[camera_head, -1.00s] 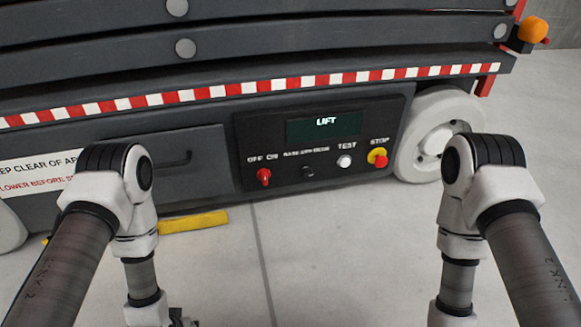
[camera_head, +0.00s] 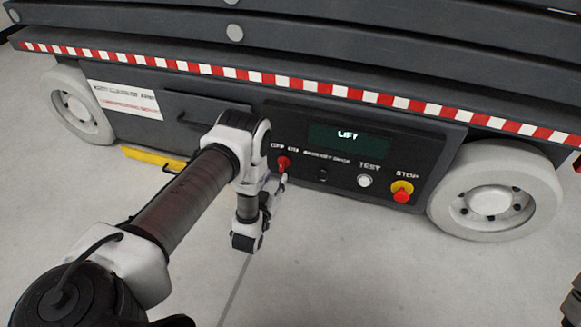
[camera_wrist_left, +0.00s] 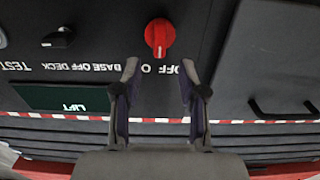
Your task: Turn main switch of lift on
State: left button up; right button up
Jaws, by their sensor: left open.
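The red main switch (camera_head: 284,162) sits on the lift's dark control panel (camera_head: 330,187), under the OFF and ON labels. It also shows in the left wrist view (camera_wrist_left: 160,37), where the panel appears upside down. I cannot tell clearly which label it points to. My left gripper (camera_head: 278,184) is close to the switch, at the panel's left end. In the left wrist view my left gripper (camera_wrist_left: 159,68) is open and empty. The switch lies just beyond the gap between its fingertips, roughly centred.
Right of the switch are a black selector (camera_head: 323,175), a white TEST button (camera_head: 364,181) and a STOP button (camera_head: 402,190) with a yellow base. A display (camera_head: 348,140) reads LIFT. A wheel (camera_head: 495,195) is at the right. The floor in front is clear.

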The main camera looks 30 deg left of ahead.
aim_at(281, 166)
pick_arm(q)
jog(key=b+x, duration=0.2)
jog(key=x, duration=0.3)
jog(key=shift+f, duration=0.2)
jog(key=shift+w+r, duration=0.15)
jog(key=shift+w, duration=0.25)
jog(key=shift+c, duration=0.4)
grip_shut()
